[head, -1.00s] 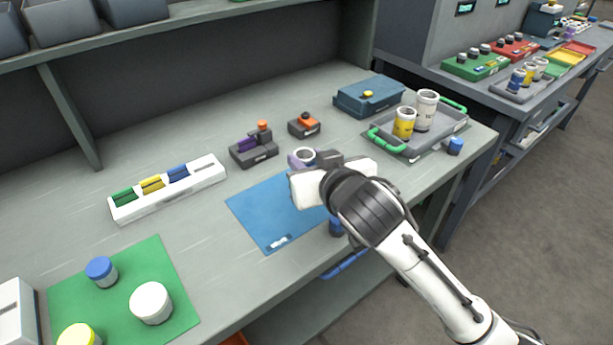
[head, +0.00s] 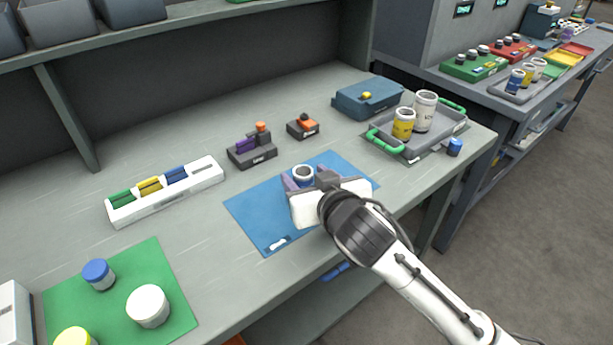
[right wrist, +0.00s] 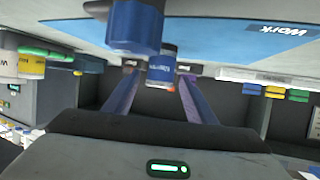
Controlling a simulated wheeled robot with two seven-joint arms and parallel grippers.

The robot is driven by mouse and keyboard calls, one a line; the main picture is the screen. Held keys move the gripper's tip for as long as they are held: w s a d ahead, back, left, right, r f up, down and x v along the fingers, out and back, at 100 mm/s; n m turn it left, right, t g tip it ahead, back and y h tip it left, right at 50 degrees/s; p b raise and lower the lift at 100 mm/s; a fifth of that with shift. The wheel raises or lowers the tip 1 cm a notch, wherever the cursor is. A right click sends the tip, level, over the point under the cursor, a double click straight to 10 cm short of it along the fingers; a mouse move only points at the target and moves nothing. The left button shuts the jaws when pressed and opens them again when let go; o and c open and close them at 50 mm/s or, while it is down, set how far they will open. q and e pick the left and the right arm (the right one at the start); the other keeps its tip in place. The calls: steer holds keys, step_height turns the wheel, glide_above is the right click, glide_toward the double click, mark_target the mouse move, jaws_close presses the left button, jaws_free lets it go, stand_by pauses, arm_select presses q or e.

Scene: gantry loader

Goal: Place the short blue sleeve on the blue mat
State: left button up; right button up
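The short blue sleeve (head: 303,174), with a pale rim and dark hollow, stands upright on the blue mat (head: 250,212) in the head view. In the right wrist view the sleeve (right wrist: 161,66) is blue with a white label band. My right gripper (right wrist: 161,76) has its purple fingers on both sides of the sleeve, with narrow gaps showing, so it looks open around it. In the head view my right gripper (head: 305,182) reaches in from the front and hides the sleeve's lower part. My left gripper is out of view.
A grey tray (head: 440,140) with two labelled cylinders is at right, beside a blue cap (head: 455,147). A white rack (head: 170,192) and green mat (head: 180,300) lie left. The mat's left part is clear.

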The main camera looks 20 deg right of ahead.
steer(key=shift+r, duration=0.2)
steer(key=v, duration=1.2)
